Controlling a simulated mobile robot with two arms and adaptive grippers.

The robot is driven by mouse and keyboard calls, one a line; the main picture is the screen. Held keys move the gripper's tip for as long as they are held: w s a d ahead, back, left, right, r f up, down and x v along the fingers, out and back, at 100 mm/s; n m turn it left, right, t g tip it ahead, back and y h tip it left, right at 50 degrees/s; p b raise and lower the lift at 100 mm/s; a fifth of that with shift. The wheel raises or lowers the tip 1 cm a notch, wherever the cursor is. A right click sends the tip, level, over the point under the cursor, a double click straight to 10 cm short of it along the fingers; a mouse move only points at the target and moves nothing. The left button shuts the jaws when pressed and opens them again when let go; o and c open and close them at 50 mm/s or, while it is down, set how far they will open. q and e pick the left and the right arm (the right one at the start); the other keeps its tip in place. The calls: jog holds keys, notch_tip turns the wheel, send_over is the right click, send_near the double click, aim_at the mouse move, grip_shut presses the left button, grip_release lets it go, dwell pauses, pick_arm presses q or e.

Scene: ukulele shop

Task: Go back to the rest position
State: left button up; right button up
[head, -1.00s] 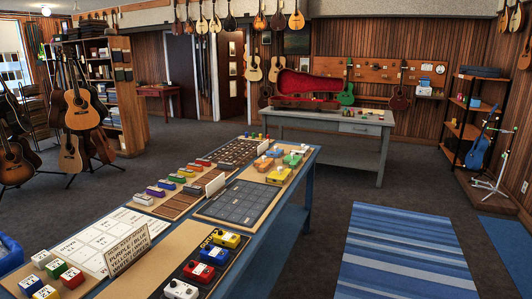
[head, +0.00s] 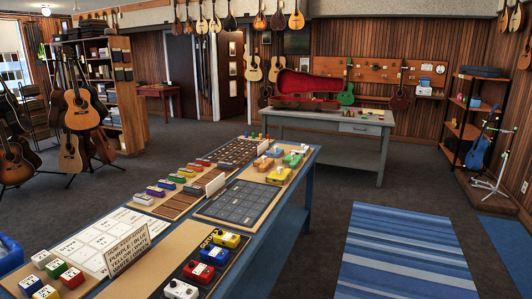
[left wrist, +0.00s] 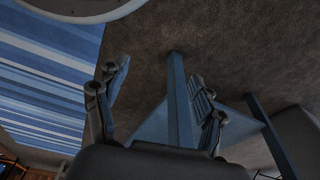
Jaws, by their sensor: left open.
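My left gripper (left wrist: 158,100) shows only in the left wrist view. Its two fingers are spread apart with nothing between them. Past the fingers are the blue legs and underside of a table (left wrist: 178,100), the dark floor and a striped blue rug (left wrist: 45,65). Neither of my grippers is in the head view, and my right gripper is in no view.
A long blue table (head: 308,160) with colored pedals, boards and a lettered sign (head: 127,250) stands in front. The striped rug (head: 400,255) lies to its right on open floor. A grey workbench (head: 320,122) with a red-lined case (head: 305,88) stands behind. Guitars (head: 78,110) stand at left.

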pick_arm(q)
jog(key=s+a+f+g, duration=0.1)
jog(key=s+a+f, duration=0.1)
jog(key=s+f, duration=0.7)
jog(key=s, duration=0.3)
jog(key=shift+a+f, duration=0.15)
jog(key=shift+f, duration=0.05)
jog(key=shift+s, duration=0.1)
